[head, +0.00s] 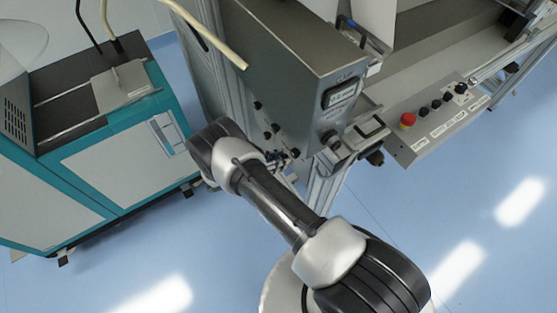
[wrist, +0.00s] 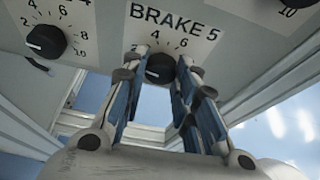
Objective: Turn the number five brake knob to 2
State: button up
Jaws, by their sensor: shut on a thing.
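The number five brake knob (wrist: 159,70) is a round black knob under the printed label "BRAKE 5" (wrist: 174,22) in the wrist view. The numbers 4 and 6 show above it. In the head view my arm reaches to the grey control box (head: 285,80), and my gripper and this knob are mostly hidden.
Another black knob (wrist: 46,41) with its own scale sits close on the left in the wrist view. A red button (head: 407,120) and several black knobs line a panel on the right. A teal and grey cabinet (head: 110,150) stands left of my arm. Blue floor (head: 480,230) is open at right.

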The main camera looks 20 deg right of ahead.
dwell(0.4)
jog(key=o, duration=1)
jog(key=shift+o, duration=0.2)
jog(key=v, duration=1.2)
jog(key=shift+w, duration=0.15)
